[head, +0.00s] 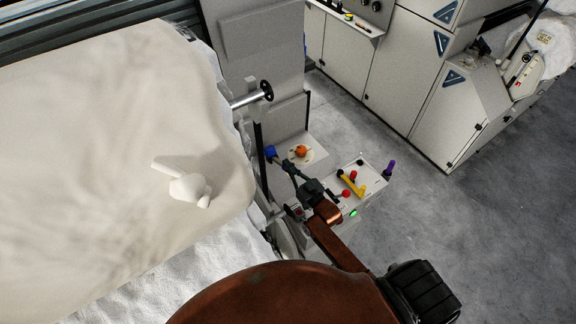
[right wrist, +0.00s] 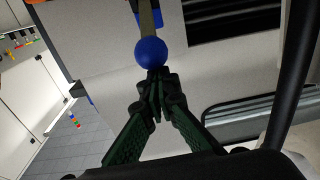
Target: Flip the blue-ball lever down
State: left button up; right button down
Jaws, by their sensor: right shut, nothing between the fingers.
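The blue ball (head: 270,152) of the lever shows in the head view just beyond the tips of my right gripper (head: 277,162). In the right wrist view, the blue ball (right wrist: 150,51) sits directly in front of the closed fingertips (right wrist: 156,80), with a flat olive lever bar (right wrist: 149,16) running up from it. The fingertips touch the ball or are very close to it; I cannot tell which. The right gripper is shut with nothing between its fingers. The lever's pivot is not clear in either view. My left gripper is not in view.
An orange knob (head: 301,151) on a pale plate is right of the ball. A control box (head: 346,202) with red, black and yellow controls and a purple handle (head: 389,168) stand further right. A large cream roll (head: 110,120) fills the left. Grey floor (head: 440,215) is open at right.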

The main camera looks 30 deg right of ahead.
notch_tip(320, 180, down, 6)
jog(key=s+b, duration=0.2)
jog(key=b, duration=0.1)
jog(key=shift+s+d, duration=0.25)
jog(key=shift+s, duration=0.15)
jog(key=shift+r, duration=0.1)
notch_tip(320, 180, up, 4)
jog(key=p, duration=0.4)
jog(key=s+d+f+b, duration=0.1)
jog(key=s+f+b, duration=0.3)
jog(key=s, duration=0.5)
jog(key=shift+s+f, duration=0.15)
jog(key=shift+f, duration=0.45)
